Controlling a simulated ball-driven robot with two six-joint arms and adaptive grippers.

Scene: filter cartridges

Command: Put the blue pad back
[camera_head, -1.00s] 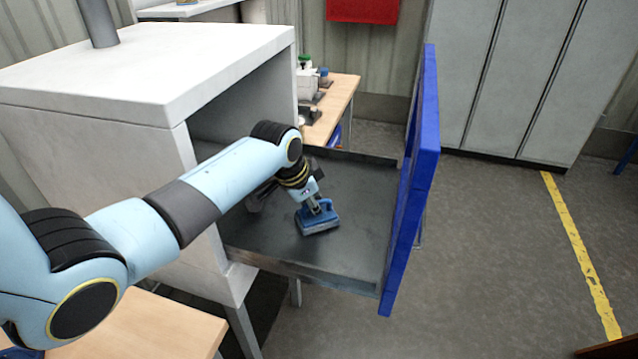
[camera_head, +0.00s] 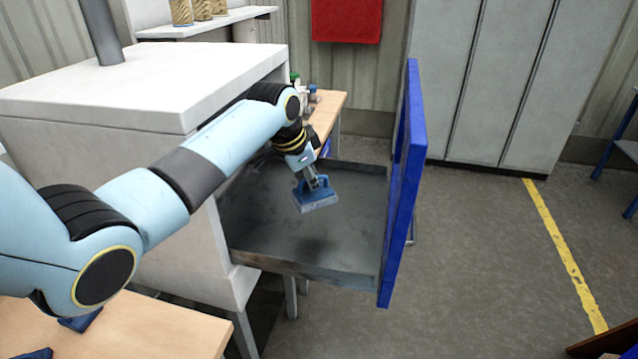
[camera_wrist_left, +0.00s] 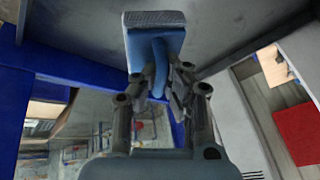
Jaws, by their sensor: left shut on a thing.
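The blue pad (camera_head: 317,200), a block with a handle and a grey underside, is in my left gripper (camera_head: 313,181). The gripper is shut on the handle and holds the pad above the floor of the open drawer, where a dark shadow lies below it. The pad (camera_wrist_left: 154,48) also shows in the left wrist view, between the fingertips (camera_wrist_left: 160,78). The grey drawer (camera_head: 340,262) with its blue front (camera_head: 403,190) is pulled out of the white cabinet (camera_head: 130,85). My right gripper is not in view.
A wooden table (camera_head: 150,325) with blue items, one a small blue piece (camera_head: 80,320), is at the lower left. Another wooden bench (camera_head: 328,108) with bottles stands behind the drawer. Grey lockers (camera_head: 520,80) stand at the back. The floor right of the drawer is open.

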